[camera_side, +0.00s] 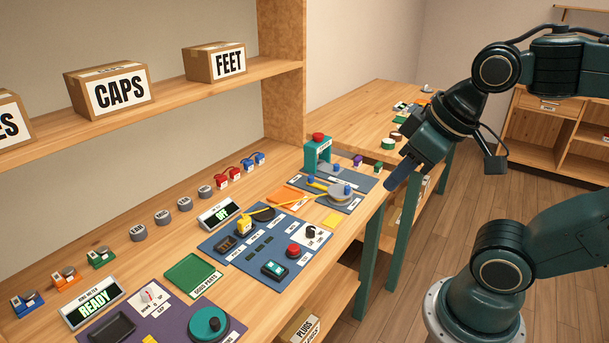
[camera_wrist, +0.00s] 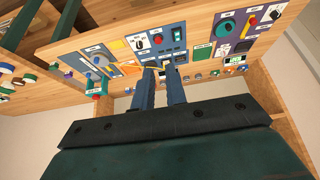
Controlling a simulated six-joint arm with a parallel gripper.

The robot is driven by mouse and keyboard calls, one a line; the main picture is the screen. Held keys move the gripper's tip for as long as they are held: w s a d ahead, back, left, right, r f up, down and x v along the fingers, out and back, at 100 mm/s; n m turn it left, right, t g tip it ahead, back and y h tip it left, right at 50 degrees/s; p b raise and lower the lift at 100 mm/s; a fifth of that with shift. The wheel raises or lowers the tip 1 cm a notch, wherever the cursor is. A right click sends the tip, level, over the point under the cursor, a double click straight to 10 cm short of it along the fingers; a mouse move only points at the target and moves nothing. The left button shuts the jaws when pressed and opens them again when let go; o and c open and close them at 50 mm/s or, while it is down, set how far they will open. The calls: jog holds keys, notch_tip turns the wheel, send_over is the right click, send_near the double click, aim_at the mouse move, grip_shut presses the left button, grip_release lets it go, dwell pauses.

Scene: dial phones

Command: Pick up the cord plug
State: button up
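I cannot tell for sure which piece is the cord plug. A small purple piece (camera_side: 357,160) stands near the teal press. My gripper (camera_side: 391,187) is in the air just off the bench's front edge, pointing down and touching nothing. In the wrist view its two blue fingers (camera_wrist: 159,78) are apart, with nothing held between them.
The teal press (camera_side: 318,152) with a red top is the tall item near the gripper. A shelf (camera_side: 150,108) with boxes overhangs the back. Meters (camera_side: 219,212), a green tray (camera_side: 193,275) and a purple mat (camera_side: 180,318) fill the left. Open floor lies in front of the bench.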

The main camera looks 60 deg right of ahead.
jog(key=o, duration=0.6)
jog(key=shift+c, duration=0.2)
jog(key=shift+w, duration=0.1)
jog(key=w+r+m+g+y, duration=0.3)
jog(key=w+m, duration=0.6)
jog(key=w, duration=1.4)
jog(key=w+d+f+m+g, duration=0.1)
jog(key=w+d+f+m, duration=0.2)
jog(key=w+f, duration=0.4)
jog(key=w+d+f+m+g+y, duration=0.1)
jog(key=w+d+f+m, duration=0.3)
jog(key=w+f+m, duration=0.2)
notch_tip(320, 180, down, 4)
jog(key=shift+w+g+y, duration=0.3)
jog(key=shift+w, duration=0.65)
